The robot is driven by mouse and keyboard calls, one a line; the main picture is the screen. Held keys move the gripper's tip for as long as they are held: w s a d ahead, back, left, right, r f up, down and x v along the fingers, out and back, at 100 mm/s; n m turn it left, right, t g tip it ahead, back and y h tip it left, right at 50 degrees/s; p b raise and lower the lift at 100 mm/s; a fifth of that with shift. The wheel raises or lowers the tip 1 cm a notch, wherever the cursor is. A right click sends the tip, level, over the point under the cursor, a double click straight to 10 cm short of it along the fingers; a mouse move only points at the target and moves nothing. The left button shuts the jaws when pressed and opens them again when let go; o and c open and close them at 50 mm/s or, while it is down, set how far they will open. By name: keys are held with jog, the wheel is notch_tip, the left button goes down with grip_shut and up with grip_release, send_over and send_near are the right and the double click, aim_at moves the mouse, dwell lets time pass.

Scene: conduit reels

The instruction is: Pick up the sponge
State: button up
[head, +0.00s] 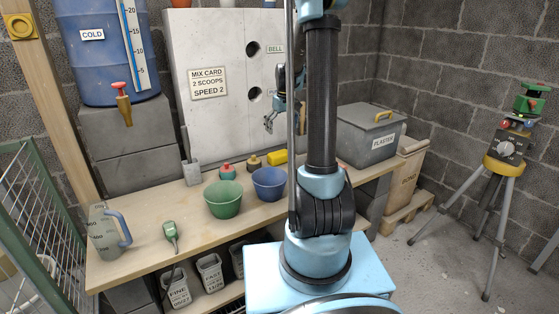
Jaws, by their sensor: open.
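A yellow block (277,158), which looks like the sponge, lies on the wooden bench near its back edge. It is behind the blue bowl, and its right end is close to my arm in the picture. My gripper (269,123) is above the bench, in front of the white panel and a little up and left of the yellow block. It is open and small in view, and I see nothing between its fingers. It is apart from the block.
A green bowl (223,199) and a blue bowl (269,183) stand in front of the block. A red-topped item (227,171) and a yellow-brown one (254,162) stand left of it. A grey plaster box (366,136) is at right.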

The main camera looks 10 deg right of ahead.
aim_at(279, 153)
jog(key=f, duration=0.5)
jog(key=w+f, duration=0.1)
jog(key=f, duration=0.9)
jog(key=shift+w+a, duration=0.25)
jog(key=shift+a, duration=0.15)
jog(key=shift+r, duration=0.1)
jog(key=c, duration=0.7)
